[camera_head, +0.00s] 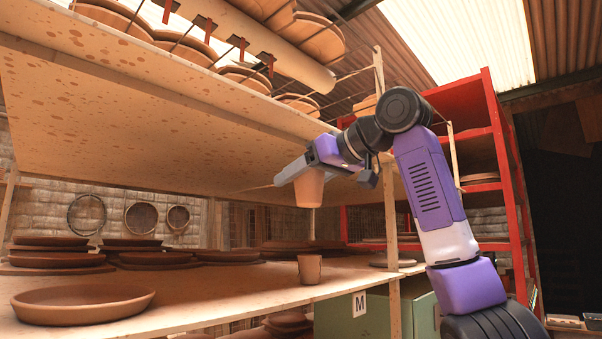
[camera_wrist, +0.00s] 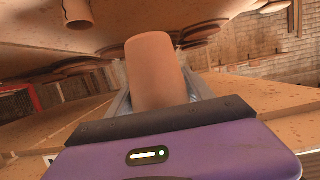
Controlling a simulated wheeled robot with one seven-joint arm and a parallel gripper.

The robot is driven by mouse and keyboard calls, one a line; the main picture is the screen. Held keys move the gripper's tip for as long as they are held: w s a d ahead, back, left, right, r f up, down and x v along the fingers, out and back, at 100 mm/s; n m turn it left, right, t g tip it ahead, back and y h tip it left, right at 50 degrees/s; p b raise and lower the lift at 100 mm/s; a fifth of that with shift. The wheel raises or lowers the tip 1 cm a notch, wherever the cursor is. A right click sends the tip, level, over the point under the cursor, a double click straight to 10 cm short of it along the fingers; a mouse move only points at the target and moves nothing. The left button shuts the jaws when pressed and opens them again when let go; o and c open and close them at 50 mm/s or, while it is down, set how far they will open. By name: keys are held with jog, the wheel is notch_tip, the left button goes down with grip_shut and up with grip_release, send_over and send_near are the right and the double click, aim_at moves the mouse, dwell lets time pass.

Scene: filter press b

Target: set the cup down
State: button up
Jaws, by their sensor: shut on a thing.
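A tan clay cup (camera_head: 309,190) hangs in my gripper (camera_head: 295,171), well above the wooden shelf (camera_head: 235,287). In the wrist view the held cup (camera_wrist: 155,72) sits between the jaws, which are shut on it. In the head view it looks roughly upright. A second, similar cup (camera_head: 309,269) stands on the shelf below, near its right end. This second cup also shows in the wrist view (camera_wrist: 77,12) at the top left, apart from the held one.
A wide clay dish (camera_head: 82,304) lies at the shelf's front left. Stacked plates (camera_head: 60,255) stand farther back. An upper board (camera_head: 150,120) overhangs the shelf. A wooden post (camera_head: 391,225) and a red rack (camera_head: 505,170) are at the right. Bare shelf lies left of the standing cup.

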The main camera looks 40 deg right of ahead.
jog(key=shift+s+a+f, duration=0.1)
jog(key=shift+s+f, duration=0.15)
jog(key=shift+s, duration=0.1)
jog(key=s+a+f, duration=0.3)
jog(key=a+f, duration=0.5)
jog(key=f, duration=1.8)
jog(key=s+a+f, duration=0.4)
jog(key=a+f, duration=0.4)
jog(key=f, duration=1.9)
jog(key=s+a+f, duration=0.4)
jog(key=a+f, duration=0.4)
jog(key=f, duration=1.9)
jog(key=shift+h, duration=0.3)
jog(key=shift+r, duration=0.1)
